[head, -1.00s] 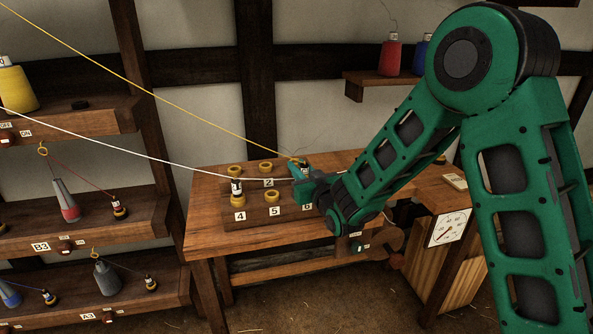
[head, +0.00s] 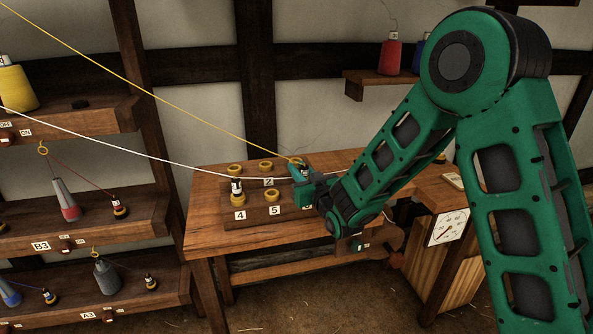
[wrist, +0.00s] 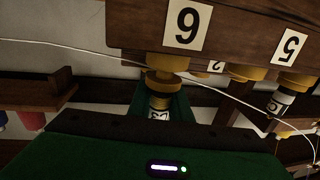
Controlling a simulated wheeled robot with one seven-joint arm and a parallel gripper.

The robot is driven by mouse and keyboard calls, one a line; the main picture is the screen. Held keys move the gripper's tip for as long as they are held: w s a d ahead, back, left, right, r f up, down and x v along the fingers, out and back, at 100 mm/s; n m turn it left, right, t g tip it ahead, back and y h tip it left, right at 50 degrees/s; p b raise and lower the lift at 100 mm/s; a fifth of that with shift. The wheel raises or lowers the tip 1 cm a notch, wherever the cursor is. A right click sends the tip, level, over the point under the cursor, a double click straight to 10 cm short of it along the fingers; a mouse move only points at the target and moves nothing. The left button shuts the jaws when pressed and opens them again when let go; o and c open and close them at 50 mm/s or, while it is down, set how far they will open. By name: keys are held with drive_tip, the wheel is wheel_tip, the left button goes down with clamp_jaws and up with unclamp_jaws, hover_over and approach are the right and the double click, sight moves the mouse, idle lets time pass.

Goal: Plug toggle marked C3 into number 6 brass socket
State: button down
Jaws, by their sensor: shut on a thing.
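My gripper (head: 305,177) is shut on a toggle at the right end of the socket board, mostly hiding it in the head view. In the wrist view the toggle (wrist: 159,101) shows between the green fingers, with a white label partly hidden and a yellow collar at its end. The number 6 plate (wrist: 187,25) is just above, and the brass socket (wrist: 168,63) beside it lines up with the collar. They look close or touching; I cannot tell whether the toggle is seated. A white cord (head: 185,163) runs to the gripper area.
The socket board (head: 255,215) sits on a wooden bench (head: 210,240). A toggle (head: 237,187) stands in socket 4, and socket 5 (head: 272,194) is empty. A yellow cord (head: 150,90) ends behind my gripper. Shelves with spools stand at left; a dial (head: 449,228) is at right.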

drive_tip(key=shift+f, duration=0.35)
drive_tip(key=c, duration=1.9)
unclamp_jaws()
drive_tip(key=shift+s, duration=0.15)
